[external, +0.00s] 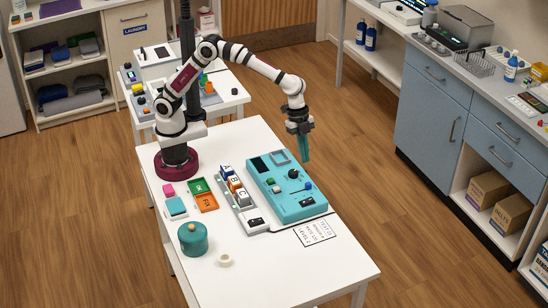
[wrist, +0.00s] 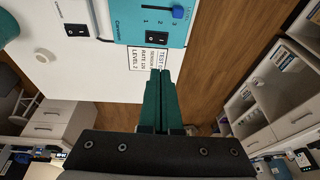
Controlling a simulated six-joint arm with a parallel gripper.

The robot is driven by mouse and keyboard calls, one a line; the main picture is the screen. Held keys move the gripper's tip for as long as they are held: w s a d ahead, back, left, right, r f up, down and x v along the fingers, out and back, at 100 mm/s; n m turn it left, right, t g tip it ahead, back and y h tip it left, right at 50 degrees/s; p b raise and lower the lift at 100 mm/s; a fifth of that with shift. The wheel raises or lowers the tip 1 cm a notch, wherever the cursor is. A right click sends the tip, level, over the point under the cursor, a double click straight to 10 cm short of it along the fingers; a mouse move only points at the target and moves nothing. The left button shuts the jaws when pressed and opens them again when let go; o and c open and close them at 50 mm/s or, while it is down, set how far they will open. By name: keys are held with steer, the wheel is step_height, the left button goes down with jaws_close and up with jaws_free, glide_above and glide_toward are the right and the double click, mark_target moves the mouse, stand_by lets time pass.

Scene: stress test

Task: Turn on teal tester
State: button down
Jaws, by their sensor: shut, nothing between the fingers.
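The teal tester (external: 268,183) lies on the white table in the external view, with a dark screen, a black dial, a green button and a blue lever on its top. Its front end also shows in the wrist view (wrist: 135,30), with a black rocker switch (wrist: 158,38) and a blue slider knob (wrist: 178,11). The rocker's on or off position is too small to tell. My gripper (external: 306,158) has teal fingers, shut and empty, pointing down. It hangs above and apart from the tester, near its far right side. In the wrist view the fingertips (wrist: 160,73) appear by the printed card.
A printed card (external: 316,231) lies before the tester. A grey unit with lettered blocks (external: 240,201) sits left of it. Green and orange trays (external: 202,195), a teal jar (external: 193,239) and a white ring (external: 224,260) stand further left. The table's front right is clear.

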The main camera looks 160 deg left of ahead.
mark_target(311, 199)
steer(key=x, duration=0.8)
steer(key=s+x, duration=0.1)
steer(key=x, duration=0.4)
steer(key=shift+a+f, duration=0.1)
steer(key=shift+f, duration=0.15)
steer(key=shift+a+f, duration=0.1)
steer(key=shift+f, duration=0.25)
steer(key=shift+a+f, duration=0.1)
steer(key=shift+f, duration=0.2)
steer(key=shift+d+r, duration=0.2)
steer(key=shift+d, duration=0.6)
steer(key=shift+r, duration=0.15)
